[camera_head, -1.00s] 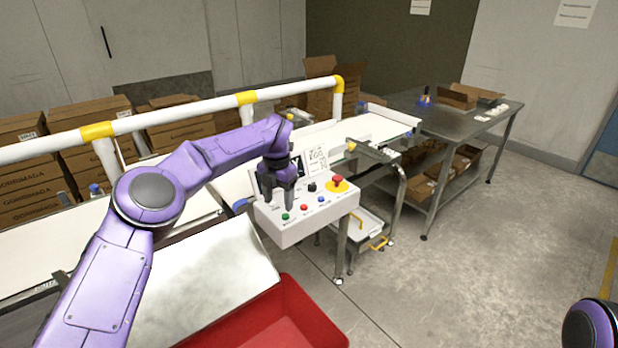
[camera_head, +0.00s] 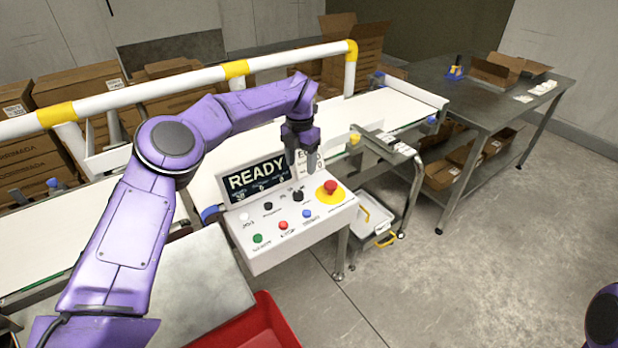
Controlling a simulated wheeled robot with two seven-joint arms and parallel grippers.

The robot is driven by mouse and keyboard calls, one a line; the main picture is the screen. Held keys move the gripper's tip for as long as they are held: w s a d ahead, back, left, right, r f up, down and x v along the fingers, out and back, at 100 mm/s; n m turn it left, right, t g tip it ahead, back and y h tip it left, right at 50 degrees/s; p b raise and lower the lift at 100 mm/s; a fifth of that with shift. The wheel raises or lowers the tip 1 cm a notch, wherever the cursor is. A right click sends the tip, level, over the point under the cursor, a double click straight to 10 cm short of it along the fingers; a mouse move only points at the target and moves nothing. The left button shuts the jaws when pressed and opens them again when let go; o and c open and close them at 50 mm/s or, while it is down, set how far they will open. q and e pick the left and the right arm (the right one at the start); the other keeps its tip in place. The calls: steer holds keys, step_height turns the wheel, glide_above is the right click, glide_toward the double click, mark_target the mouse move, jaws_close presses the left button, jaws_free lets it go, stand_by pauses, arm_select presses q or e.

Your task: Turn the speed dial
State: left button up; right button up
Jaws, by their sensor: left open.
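The control box (camera_head: 280,245) has a sloped white panel with a screen reading READY (camera_head: 258,180). A black dial (camera_head: 298,196) sits on the panel, left of the red emergency stop button (camera_head: 330,186) on its yellow base. A smaller black knob (camera_head: 268,206) is further left. My left gripper (camera_head: 302,170) points down over the upper right of the panel, just above the black dial. It is open and looks empty, and appears apart from the dial. It hides part of a paper label behind it. My right gripper is out of view.
Green (camera_head: 257,238), red (camera_head: 283,225) and blue (camera_head: 306,213) buttons line the panel's front. A white-yellow guard rail (camera_head: 190,80) runs behind my left arm. A red bin (camera_head: 262,325) is below, and a steel table (camera_head: 490,90) stands at the right.

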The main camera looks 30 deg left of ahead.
mark_target(299, 191)
arm_select(q)
steer(key=f, duration=0.2)
steer(key=s+f+p, duration=0.1)
steer(key=shift+s+a+f, duration=0.15)
steer(key=shift+f, duration=0.25)
steer(key=shift+s+a+f+p, duration=0.1)
steer(key=shift+s+f+p, duration=0.65)
steer(key=shift+s+f, duration=0.3)
steer(key=f, duration=0.1)
steer(key=w+f, duration=0.2)
steer(key=f, duration=0.1)
steer(key=shift+s+r, duration=0.15)
steer(key=shift+r, duration=0.05)
steer(key=shift+s+r, duration=0.2)
steer(key=shift+s, duration=0.05)
steer(key=c, duration=0.9)
steer(key=shift+c, duration=0.7)
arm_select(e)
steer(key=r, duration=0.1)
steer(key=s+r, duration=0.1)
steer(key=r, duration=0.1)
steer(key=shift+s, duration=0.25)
